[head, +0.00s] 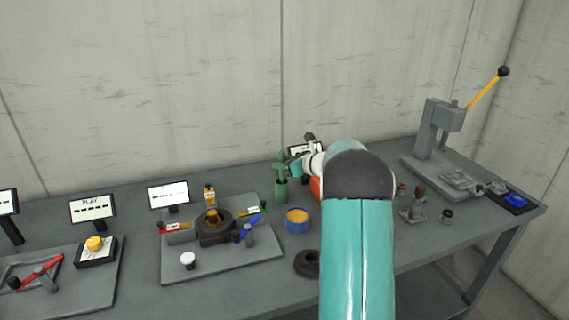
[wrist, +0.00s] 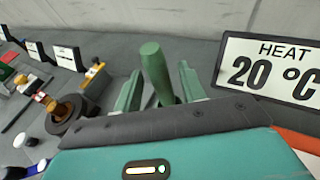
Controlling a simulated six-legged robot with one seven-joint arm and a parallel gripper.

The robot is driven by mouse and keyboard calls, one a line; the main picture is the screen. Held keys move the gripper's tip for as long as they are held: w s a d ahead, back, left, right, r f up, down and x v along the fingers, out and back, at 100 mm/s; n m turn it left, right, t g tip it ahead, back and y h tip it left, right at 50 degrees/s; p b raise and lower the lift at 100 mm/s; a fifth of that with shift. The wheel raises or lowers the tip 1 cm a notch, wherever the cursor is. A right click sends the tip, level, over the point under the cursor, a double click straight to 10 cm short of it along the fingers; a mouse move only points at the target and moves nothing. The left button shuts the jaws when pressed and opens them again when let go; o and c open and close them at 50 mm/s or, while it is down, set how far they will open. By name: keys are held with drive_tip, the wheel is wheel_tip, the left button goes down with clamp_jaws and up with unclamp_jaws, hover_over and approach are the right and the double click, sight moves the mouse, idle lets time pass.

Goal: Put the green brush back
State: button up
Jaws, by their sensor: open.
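A green brush handle (wrist: 155,72) stands up between the two green fingers of my gripper (wrist: 160,88) in the wrist view. My gripper is open, with a finger on each side of the handle and a visible gap on the right side. In the head view the green brush (head: 281,160) appears above a green cup-like holder (head: 281,190) at the back of the bench, with my gripper (head: 292,168) beside it. The brush's lower end is hidden, so I cannot tell how it sits in the holder.
A blue tin with orange contents (head: 298,221) stands just in front of the holder. A grey plate (head: 235,262) with a round dark fixture and small coloured tools lies left. A display reading HEAT 20 °C (wrist: 268,68) is close on the right. A lever press (head: 437,130) stands far right.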

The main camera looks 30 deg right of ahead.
drive_tip(key=shift+r, duration=0.25)
drive_tip(key=v, duration=1.2)
drive_tip(key=w+a+r+m+t+h, duration=0.2)
drive_tip(key=a+r+m+h, duration=0.35)
drive_tip(key=r+m, duration=0.45)
drive_tip(key=s+a+r+m+g+h, duration=0.1)
drive_tip(key=s+a+r+m+h, duration=0.1)
drive_tip(key=s+a+m, duration=0.3)
drive_tip(key=a+r+m+g+h, duration=0.1)
drive_tip(key=a+r+m, duration=0.1)
drive_tip(key=m, duration=0.4)
drive_tip(key=s+a+f+m+g+y, duration=0.2)
drive_tip(key=s+a+f+m+g, duration=0.2)
drive_tip(key=s+a+m, duration=0.5)
drive_tip(key=s+a+f+m+g+y, duration=0.2)
drive_tip(key=s+a+f+m+g, duration=0.2)
drive_tip(key=s+a, duration=1.1)
wheel_tip(320, 180, down, 4)
drive_tip(key=s+m, duration=0.2)
drive_tip(key=m, duration=0.3)
drive_tip(key=shift+a+y, duration=0.3)
drive_tip(key=shift+y, duration=0.05)
drive_tip(key=shift+d+r, duration=0.1)
drive_tip(key=shift+d, duration=0.15)
